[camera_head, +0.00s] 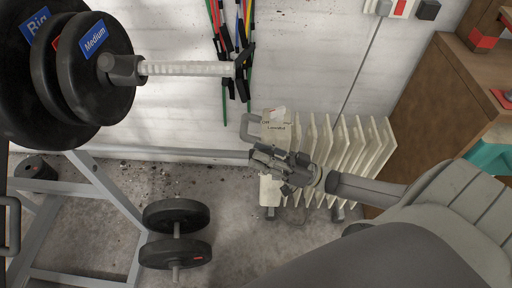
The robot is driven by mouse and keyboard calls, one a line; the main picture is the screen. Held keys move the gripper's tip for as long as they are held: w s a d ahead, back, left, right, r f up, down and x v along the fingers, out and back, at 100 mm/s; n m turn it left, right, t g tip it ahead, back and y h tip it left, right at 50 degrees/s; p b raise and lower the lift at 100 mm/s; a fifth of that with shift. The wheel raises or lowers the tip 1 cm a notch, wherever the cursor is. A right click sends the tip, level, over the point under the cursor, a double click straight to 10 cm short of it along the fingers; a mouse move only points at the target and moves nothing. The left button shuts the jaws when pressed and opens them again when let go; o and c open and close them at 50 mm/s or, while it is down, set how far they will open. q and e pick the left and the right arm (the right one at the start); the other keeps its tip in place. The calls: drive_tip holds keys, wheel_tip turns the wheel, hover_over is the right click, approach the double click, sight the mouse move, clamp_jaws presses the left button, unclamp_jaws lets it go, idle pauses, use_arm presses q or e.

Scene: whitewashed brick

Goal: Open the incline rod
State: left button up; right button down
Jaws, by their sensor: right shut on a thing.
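My right gripper (268,163) reaches in from the right, in front of the white radiator, below and apart from that rod's end. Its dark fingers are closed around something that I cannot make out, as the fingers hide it. My left gripper is not in view.
Black weight plates (95,68) hang at the upper left over a grey metal frame (80,188). A dumbbell (176,218) is on the floor. The radiator (345,150) and a wooden cabinet (440,95) stand at the right. Coloured bands (222,40) hang on the wall.

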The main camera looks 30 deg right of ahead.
drive_tip(key=c, duration=1.1)
unclamp_jaws()
drive_tip(key=shift+c, duration=0.2)
drive_tip(key=v, duration=1.2)
